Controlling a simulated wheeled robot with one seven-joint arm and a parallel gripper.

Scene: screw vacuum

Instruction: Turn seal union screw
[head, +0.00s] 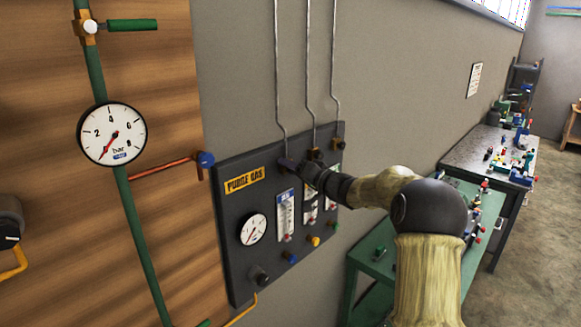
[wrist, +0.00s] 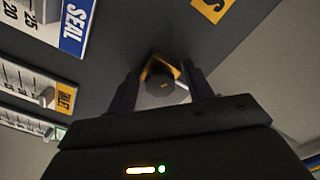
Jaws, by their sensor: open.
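My gripper (head: 291,164) is at the upper part of the dark panel, above the flow meter with the blue label (head: 284,195). The wrist view shows my gripper (wrist: 162,75) open, with one dark finger on each side of a brass-coloured fitting (wrist: 177,74) with a dark round front. Whether the fingers touch it I cannot tell. The blue SEAL label (wrist: 76,28) is at upper left there. In the head view, the fingers and wrist hide most of this fitting.
The panel (head: 233,215) carries a yellow PURGE GAS label (head: 245,180), a gauge (head: 252,229), more flow meters and coloured knobs. Thin metal pipes (head: 277,70) run up the wall. A green bench (head: 378,262) stands close on the right. A large gauge (head: 112,134) is at left.

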